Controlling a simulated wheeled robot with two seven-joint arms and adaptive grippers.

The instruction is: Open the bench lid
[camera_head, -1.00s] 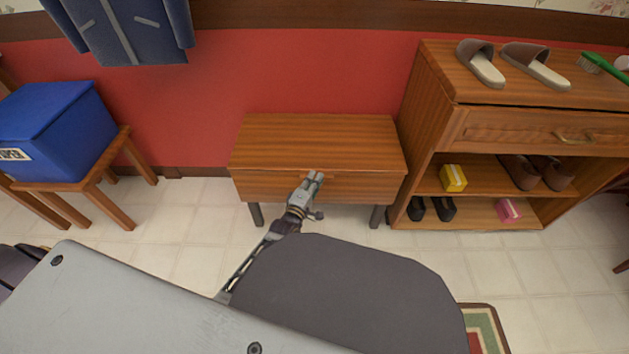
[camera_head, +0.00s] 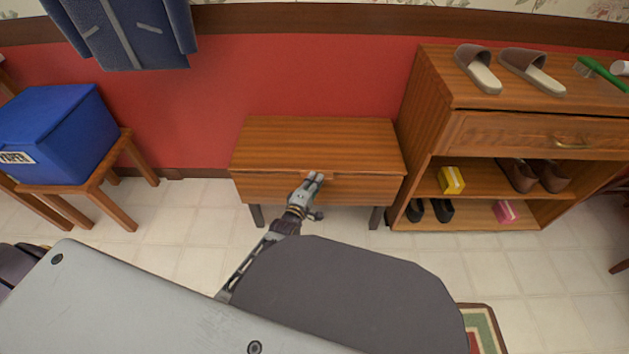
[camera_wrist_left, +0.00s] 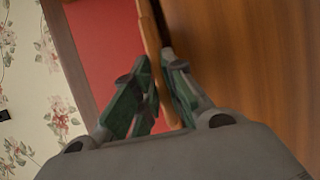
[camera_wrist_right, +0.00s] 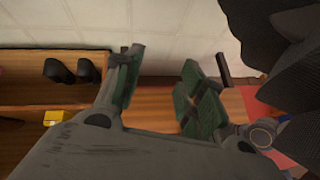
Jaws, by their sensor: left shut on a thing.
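The wooden bench (camera_head: 265,188) stands against the red wall, and its lid (camera_head: 320,140) looks down, lying flat on top. My left gripper (camera_head: 314,178) is at the middle of the lid's front edge. In the left wrist view, my left gripper (camera_wrist_left: 163,85) is shut on a thin wooden strip, the lid's front lip (camera_wrist_left: 152,35), which runs between its fingers. My right gripper is not seen in the head view. In the right wrist view, my right gripper (camera_wrist_right: 160,90) is open, with its fingers apart and bench wood seen beyond.
A shoe cabinet (camera_head: 430,120) stands close to the bench's right, with slippers (camera_head: 532,70) on top. A blue box (camera_head: 55,130) sits on a wooden stool (camera_head: 110,180) at the left. A blue coat (camera_head: 125,35) hangs above. The wall behind the lid is bare.

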